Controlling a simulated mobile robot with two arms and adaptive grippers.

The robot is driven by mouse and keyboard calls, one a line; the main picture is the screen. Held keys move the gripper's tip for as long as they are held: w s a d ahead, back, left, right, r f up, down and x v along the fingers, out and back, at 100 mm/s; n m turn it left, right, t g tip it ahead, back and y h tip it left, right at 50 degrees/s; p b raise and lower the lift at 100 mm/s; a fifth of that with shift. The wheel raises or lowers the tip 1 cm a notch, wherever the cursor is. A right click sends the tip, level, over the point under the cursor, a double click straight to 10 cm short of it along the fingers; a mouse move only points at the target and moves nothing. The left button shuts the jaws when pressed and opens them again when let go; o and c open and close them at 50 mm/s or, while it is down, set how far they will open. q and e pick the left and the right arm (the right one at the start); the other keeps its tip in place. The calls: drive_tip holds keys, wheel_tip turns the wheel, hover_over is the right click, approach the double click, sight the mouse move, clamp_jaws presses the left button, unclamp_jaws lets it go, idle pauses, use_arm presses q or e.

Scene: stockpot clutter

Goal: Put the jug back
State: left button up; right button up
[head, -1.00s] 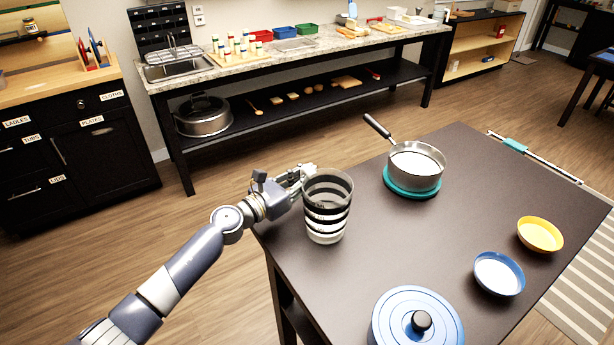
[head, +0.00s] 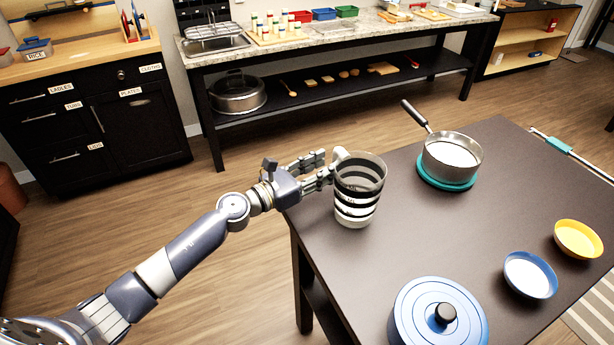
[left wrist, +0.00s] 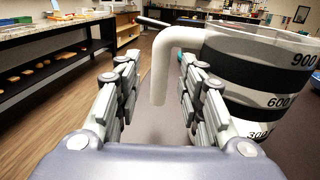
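The jug (head: 358,192) is a clear measuring jug with black and white bands and a pale handle. It stands upright on the dark table (head: 490,215) near its left edge. The left wrist view shows the jug (left wrist: 265,75) with the marks 900, 600 and 300. Its handle (left wrist: 166,68) hangs between my fingers, with a gap showing on the left side. My left gripper (head: 326,168) is open at the jug's left side; its spread fingers also fill the left wrist view (left wrist: 160,95). My right gripper is not in view.
A pan of white contents (head: 452,155) stands on a teal mat behind the jug. A lidded blue pot (head: 437,318), a blue bowl (head: 530,275) and a yellow bowl (head: 578,239) are on the table. Behind are a shelved counter (head: 330,35) and labelled black cabinets (head: 95,120).

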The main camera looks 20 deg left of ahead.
use_arm(q)
drive_tip(key=b+v, duration=0.1)
drive_tip(key=v, duration=0.3)
drive_tip(key=shift+s+a+f, duration=0.1)
drive_tip(key=shift+s+f, duration=0.05)
drive_tip(key=shift+s+a, duration=0.25)
drive_tip(key=shift+s, duration=0.25)
